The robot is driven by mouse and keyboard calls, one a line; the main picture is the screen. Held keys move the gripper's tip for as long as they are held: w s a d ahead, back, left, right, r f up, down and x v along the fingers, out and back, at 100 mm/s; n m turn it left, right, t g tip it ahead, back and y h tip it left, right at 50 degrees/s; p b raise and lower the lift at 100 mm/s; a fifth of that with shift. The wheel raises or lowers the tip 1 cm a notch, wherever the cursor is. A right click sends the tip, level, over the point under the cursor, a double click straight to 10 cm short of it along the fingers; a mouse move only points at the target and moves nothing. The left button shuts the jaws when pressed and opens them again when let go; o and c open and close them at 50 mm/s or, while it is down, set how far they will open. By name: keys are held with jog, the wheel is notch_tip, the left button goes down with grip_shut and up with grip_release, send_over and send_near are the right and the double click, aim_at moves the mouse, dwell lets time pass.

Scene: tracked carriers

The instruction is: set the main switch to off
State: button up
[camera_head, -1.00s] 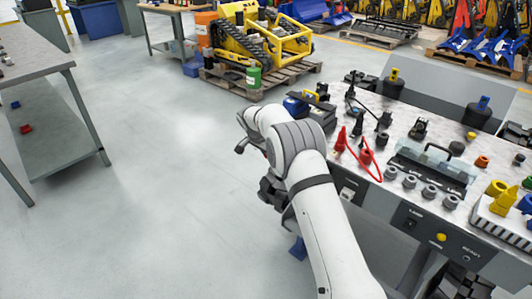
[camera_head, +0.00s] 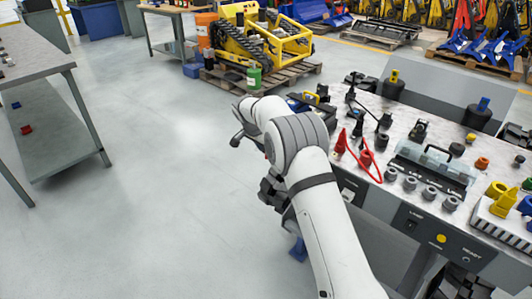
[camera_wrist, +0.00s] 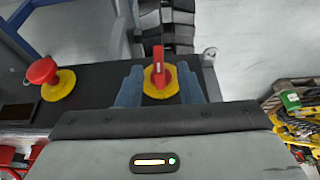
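The main switch (camera_wrist: 158,80) shows in the wrist view as a red handle on a round yellow plate, set on a dark panel. The handle points up and down in the picture, nearly upright. My gripper (camera_wrist: 160,70) is open, with one blue-grey finger on each side of the switch. Gaps show between the fingers and the red handle, so it is not gripped. In the head view my arm hides the switch.
A red mushroom button (camera_wrist: 41,72) on a yellow base sits left of the switch. In the head view the bench (camera_head: 400,205) beside my arm carries plugs, red leads and a clear-covered box (camera_head: 432,170). Open floor (camera_head: 170,190) lies left.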

jog(key=shift+v, duration=1.7)
jog(key=s+d+r+n+g+y+p, duration=0.1)
jog(key=s+d+r+n+p, duration=0.4)
jog(key=s+d+r, duration=1.35)
jog(key=s+d+r+n+y+p, duration=0.1)
jog(key=s+d+r+p, duration=0.1)
jog(key=s, duration=1.1)
jog(key=s+d+r+n+p, duration=0.1)
jog(key=s+d+r+p, duration=0.1)
jog(key=s, duration=1.1)
jog(key=shift+s+d+n+y+p, duration=0.3)
jog(key=shift+d+y+p, duration=0.15)
jog(key=shift+p, duration=0.6)
